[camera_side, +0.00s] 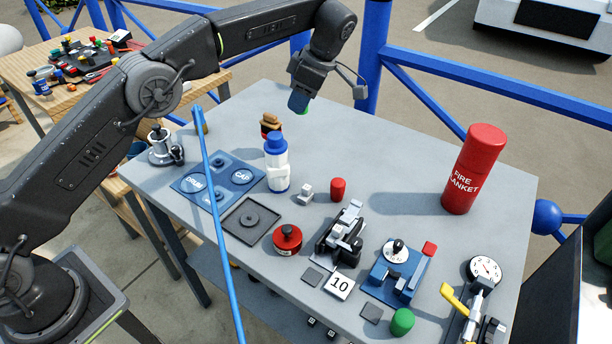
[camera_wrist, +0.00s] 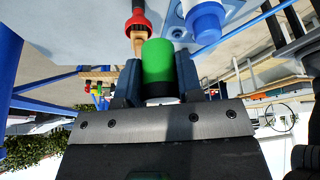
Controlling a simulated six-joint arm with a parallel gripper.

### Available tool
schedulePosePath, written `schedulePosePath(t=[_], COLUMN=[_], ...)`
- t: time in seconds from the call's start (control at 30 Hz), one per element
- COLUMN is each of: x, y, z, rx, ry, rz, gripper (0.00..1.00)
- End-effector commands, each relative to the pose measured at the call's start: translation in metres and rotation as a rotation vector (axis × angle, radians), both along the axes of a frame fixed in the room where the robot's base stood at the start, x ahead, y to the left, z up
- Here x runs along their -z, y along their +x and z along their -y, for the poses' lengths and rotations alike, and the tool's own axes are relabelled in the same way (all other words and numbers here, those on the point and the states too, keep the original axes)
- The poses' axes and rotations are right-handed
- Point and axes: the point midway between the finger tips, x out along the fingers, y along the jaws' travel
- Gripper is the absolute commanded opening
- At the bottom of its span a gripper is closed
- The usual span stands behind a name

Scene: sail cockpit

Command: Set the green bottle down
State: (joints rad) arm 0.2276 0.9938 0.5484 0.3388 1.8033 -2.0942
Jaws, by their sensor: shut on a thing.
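The green bottle (camera_wrist: 158,60) is between the two dark blue fingers of my gripper (camera_wrist: 158,78) in the wrist view, with a dark band at its near end. In the side view my gripper (camera_side: 299,101) is shut on it, above the far edge of the grey table (camera_side: 390,150). Only a small green part of the bottle (camera_side: 304,111) shows there below the fingers; the rest is hidden. It hangs clear of the table top.
A white bottle with a blue cap (camera_side: 276,165) stands near a blue board (camera_side: 205,187) with round places and a dark square tray (camera_side: 251,221). A red fire blanket cylinder (camera_side: 473,170) stands at right. A thin blue rod (camera_side: 213,190) crosses the view. The far middle table is clear.

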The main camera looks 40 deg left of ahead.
Motion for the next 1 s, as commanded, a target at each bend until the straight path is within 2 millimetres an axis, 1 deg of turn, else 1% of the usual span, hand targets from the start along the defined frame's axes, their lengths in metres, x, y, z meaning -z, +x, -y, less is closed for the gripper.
schedulePosePath(t=[0.03, 0.1, 0.17, 0.27, 0.5, 0.6, 0.7, 0.8, 1.0], x=[-0.001, -0.001, 0.003, 0.020, 0.082, 0.106, 0.124, 0.134, 0.148], y=[-0.002, -0.005, -0.006, -0.007, -0.007, -0.007, -0.006, -0.006, -0.006], z=[0.008, 0.014, 0.017, 0.017, 0.017, 0.016, 0.016, 0.016, 0.016], rx=[-0.018, -0.040, -0.049, -0.054, -0.053, -0.052, -0.052, -0.053, -0.051], ry=[0.000, 0.001, 0.001, 0.001, 0.001, 0.001, 0.000, 0.000, 0.000], rz=[0.001, -0.001, -0.002, -0.005, -0.003, -0.004, -0.001, 0.000, -0.002], gripper=[0.10, 0.10, 0.10, 0.10, 0.10, 0.10, 0.10, 0.10, 0.10])
